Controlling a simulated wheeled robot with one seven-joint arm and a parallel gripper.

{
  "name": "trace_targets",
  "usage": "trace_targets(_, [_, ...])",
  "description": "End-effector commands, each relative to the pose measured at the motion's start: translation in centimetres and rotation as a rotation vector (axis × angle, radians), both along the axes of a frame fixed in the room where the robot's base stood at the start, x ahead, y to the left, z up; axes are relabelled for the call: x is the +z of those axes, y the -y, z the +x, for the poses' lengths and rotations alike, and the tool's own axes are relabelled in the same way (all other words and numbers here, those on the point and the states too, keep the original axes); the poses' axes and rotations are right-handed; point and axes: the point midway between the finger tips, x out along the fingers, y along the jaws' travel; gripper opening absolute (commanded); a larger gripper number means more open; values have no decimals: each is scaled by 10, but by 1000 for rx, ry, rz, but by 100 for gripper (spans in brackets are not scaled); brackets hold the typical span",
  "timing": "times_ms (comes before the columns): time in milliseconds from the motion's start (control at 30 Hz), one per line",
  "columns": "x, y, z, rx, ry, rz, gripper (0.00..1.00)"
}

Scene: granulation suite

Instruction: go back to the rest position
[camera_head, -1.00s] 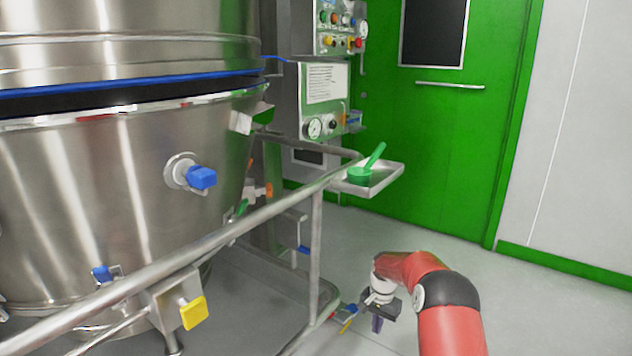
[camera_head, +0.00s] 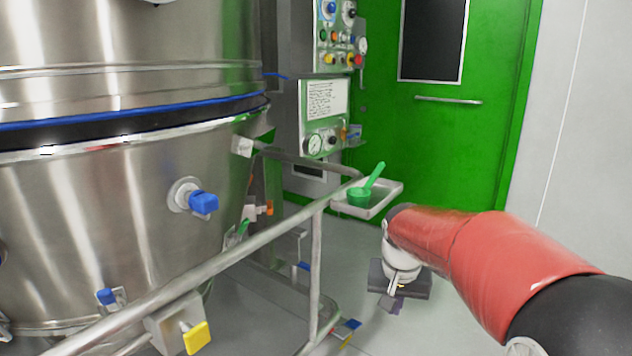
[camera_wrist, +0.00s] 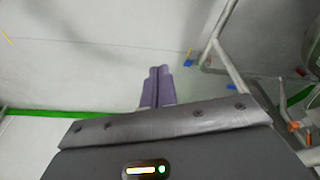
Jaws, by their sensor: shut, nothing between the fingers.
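My gripper (camera_head: 394,304) hangs at the end of my red arm, low on the right in the head view, fingers pointing down. In the wrist view its two purple fingers (camera_wrist: 157,86) lie side by side, shut with nothing between them. Beneath it is bare grey floor. It is apart from the steel rail and the tray.
A steel vessel (camera_head: 100,220) fills the left, with a rail (camera_head: 240,240) in front. A small tray (camera_head: 385,202) at the rail holds a green scoop (camera_head: 362,194). A control panel (camera_head: 325,100) and a green door (camera_head: 430,130) stand behind. Floor at the right is clear.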

Motion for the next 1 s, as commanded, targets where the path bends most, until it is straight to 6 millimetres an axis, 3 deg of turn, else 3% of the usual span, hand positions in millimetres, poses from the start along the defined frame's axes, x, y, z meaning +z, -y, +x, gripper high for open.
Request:
trace_targets(33, [20, 0, -24, 19, 28, -8, 0])
trace_targets(200, [53, -1, -96, 92, 100, -24, 0])
trace_targets(400, [65, -2, -176, 170, 183, -33, 0])
trace_targets(500, [62, -2, -205, 203, 217, -33, 0])
trace_targets(700, [54, -3, -234, 239, 253, -33, 0])
trace_targets(1000, [52, -3, -237, 244, 256, -33, 0])
